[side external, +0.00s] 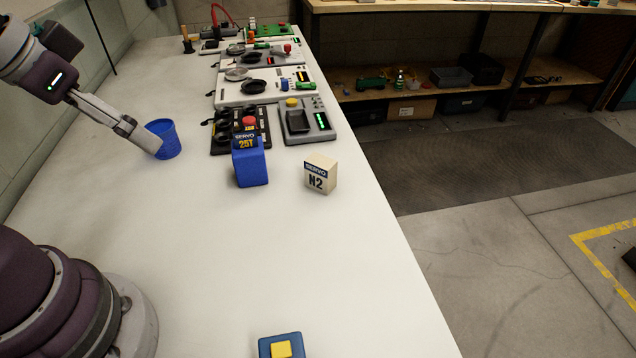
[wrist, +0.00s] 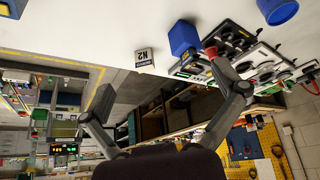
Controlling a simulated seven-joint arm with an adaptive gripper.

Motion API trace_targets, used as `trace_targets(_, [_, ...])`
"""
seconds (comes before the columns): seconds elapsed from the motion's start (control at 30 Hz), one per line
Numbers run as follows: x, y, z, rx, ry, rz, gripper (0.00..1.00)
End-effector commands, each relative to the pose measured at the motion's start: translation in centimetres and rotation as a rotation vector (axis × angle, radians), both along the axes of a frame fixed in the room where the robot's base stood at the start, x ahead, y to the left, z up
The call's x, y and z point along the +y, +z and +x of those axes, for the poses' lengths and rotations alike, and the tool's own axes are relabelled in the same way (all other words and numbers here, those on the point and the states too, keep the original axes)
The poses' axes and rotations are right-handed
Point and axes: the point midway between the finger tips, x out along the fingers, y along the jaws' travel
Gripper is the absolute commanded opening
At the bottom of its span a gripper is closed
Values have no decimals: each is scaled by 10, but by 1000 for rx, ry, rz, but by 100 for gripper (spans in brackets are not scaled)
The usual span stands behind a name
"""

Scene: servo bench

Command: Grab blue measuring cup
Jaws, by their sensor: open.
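The blue measuring cup (side external: 167,141) stands upright on the white bench, left of the electronics. In the wrist view the cup (wrist: 280,10) is cut off by the top right edge, outside the space between my fingers. My gripper (side external: 148,140) is open, and a finger overlaps the cup's left side in the side view. I cannot tell from that whether they touch. In the wrist view my gripper (wrist: 158,72) has its fingers spread with nothing held between them.
A blue block marked 25T (side external: 250,165) and a cream N2 block (side external: 320,175) stand right of the cup. Several electronic panels (side external: 262,85) line the bench behind. A blue box with a yellow top (side external: 281,348) is at the front. The middle of the white bench (side external: 215,260) is clear.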

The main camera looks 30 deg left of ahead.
Motion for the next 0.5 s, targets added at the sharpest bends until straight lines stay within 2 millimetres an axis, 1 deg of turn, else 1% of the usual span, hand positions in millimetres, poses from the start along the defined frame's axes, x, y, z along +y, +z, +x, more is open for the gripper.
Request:
trace_targets(0.07, [0,0,0,0,1,0,95])
trace_targets(0.13, [4,1,7,7,20,1,95])
trace_targets(0.17, [8,2,12,12,35,0,95])
trace_targets(0.27, [34,3,43,34,120,0,95])
trace_targets(0.3, [51,0,58,43,163,-1,95])
trace_targets(0.37, [79,-8,78,54,227,-1,95])
trace_targets(0.4, [100,-16,89,61,267,-2,95])
trace_targets(0.47, [133,-31,101,73,327,-4,95])
trace_targets(0.5, [154,-43,106,79,361,-5,95])
